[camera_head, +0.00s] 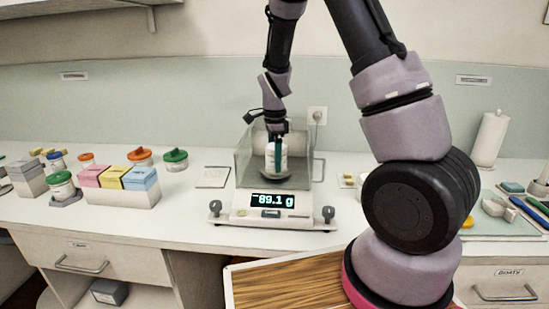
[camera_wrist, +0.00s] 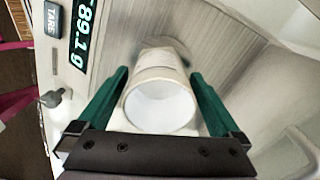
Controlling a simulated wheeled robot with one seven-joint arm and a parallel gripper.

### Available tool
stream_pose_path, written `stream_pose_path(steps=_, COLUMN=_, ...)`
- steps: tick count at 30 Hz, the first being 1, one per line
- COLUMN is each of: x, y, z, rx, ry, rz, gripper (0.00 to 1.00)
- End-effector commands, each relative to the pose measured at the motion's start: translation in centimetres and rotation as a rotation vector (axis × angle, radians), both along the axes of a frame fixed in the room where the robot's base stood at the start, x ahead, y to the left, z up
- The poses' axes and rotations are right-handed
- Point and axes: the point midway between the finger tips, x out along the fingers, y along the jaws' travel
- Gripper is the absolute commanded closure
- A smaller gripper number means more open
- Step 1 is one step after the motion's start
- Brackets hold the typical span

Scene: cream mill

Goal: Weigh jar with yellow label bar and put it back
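A white jar (camera_head: 277,155) is inside the clear draft shield of the balance (camera_head: 268,215), over its round pan (camera_head: 277,176). My gripper (camera_head: 276,150) reaches down from above with its green fingers on both sides of the jar.
Left of the balance are a flat pad (camera_head: 213,177), pink, yellow and blue boxes (camera_head: 118,178) and several jars with coloured lids (camera_head: 175,159). The shield walls stand close around my gripper.

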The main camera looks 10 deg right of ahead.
Motion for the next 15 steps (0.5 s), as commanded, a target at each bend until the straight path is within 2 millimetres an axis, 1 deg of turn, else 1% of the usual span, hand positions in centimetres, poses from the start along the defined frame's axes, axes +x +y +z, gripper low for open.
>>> stream_pose_path(steps=4, x=0.0, y=0.0, z=0.2, rx=0.000, ry=-0.001, rz=0.000, gripper=0.00)
stream_pose_path(steps=7, x=0.1, y=0.0, z=1.1, rx=0.000, ry=-0.003, rz=0.001, gripper=0.00)
stream_pose_path(steps=11, x=0.1, y=0.0, z=3.4, rx=0.001, ry=-0.005, rz=0.002, gripper=0.00)
stream_pose_path(steps=15, x=0.1, y=0.1, z=6.4, rx=0.002, ry=-0.005, rz=0.001, gripper=0.00)
